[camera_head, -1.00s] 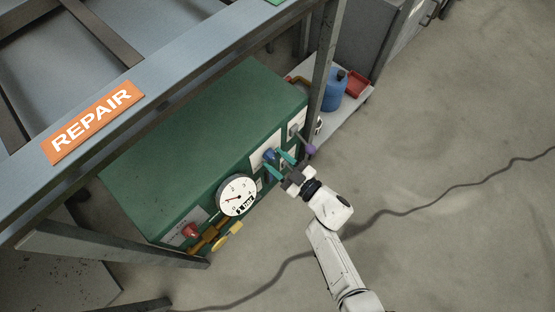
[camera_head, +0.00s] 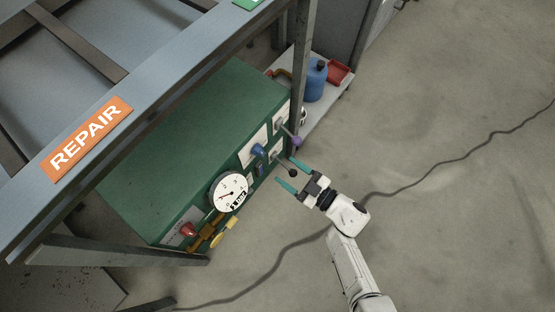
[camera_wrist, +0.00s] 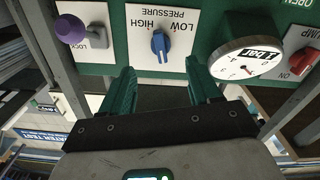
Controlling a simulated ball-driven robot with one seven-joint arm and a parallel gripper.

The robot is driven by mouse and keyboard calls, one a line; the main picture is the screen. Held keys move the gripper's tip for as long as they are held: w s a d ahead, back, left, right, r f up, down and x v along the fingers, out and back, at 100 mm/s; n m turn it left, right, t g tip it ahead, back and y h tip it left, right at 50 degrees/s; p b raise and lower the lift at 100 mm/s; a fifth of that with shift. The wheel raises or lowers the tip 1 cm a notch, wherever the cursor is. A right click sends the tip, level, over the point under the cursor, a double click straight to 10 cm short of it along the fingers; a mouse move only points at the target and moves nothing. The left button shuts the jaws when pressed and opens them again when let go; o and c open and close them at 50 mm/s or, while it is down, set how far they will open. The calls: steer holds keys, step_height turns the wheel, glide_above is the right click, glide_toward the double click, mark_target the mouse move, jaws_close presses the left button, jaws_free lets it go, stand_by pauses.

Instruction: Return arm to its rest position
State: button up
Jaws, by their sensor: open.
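My gripper (camera_head: 286,172) is open and empty, in front of the green machine (camera_head: 185,150). Its two teal fingers point at the front panel, apart from the blue knob (camera_head: 258,150). In the wrist view the open fingers (camera_wrist: 160,78) frame the space below the blue knob (camera_wrist: 160,43), which sits on a plate marked LOW, HIGH and PRESSURE. My arm reaches in from the bottom right of the head view.
The panel also carries a purple-knobbed lever (camera_head: 295,141), a round gauge (camera_head: 229,192), a red knob (camera_head: 188,229) and a yellow handle (camera_head: 222,235). A rack post (camera_head: 301,70) stands right of the machine, near a blue container (camera_head: 315,80). Open floor lies right, crossed by a dark cable-like line.

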steer(key=shift+v, duration=0.95)
